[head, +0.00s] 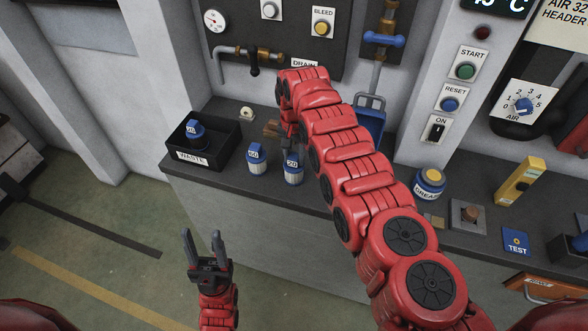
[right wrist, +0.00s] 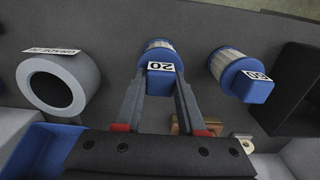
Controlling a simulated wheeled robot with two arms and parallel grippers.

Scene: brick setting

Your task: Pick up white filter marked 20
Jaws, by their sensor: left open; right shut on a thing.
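The filter marked 20 (head: 292,168) stands upright on the dark bench top, with a pale ribbed body and a blue cap. In the right wrist view, my right gripper (right wrist: 160,88) is shut on this filter (right wrist: 157,57), with one finger on each side of its blue, labelled end. My left gripper (head: 202,237) is open and empty, in front of the bench.
A black waste tray (head: 204,158) at the bench's left end holds another blue-capped filter (head: 195,131). A grease can (head: 430,183) and a yellow device (head: 520,180) stand to the right. Pipes and a gauge (head: 214,21) are on the wall behind.

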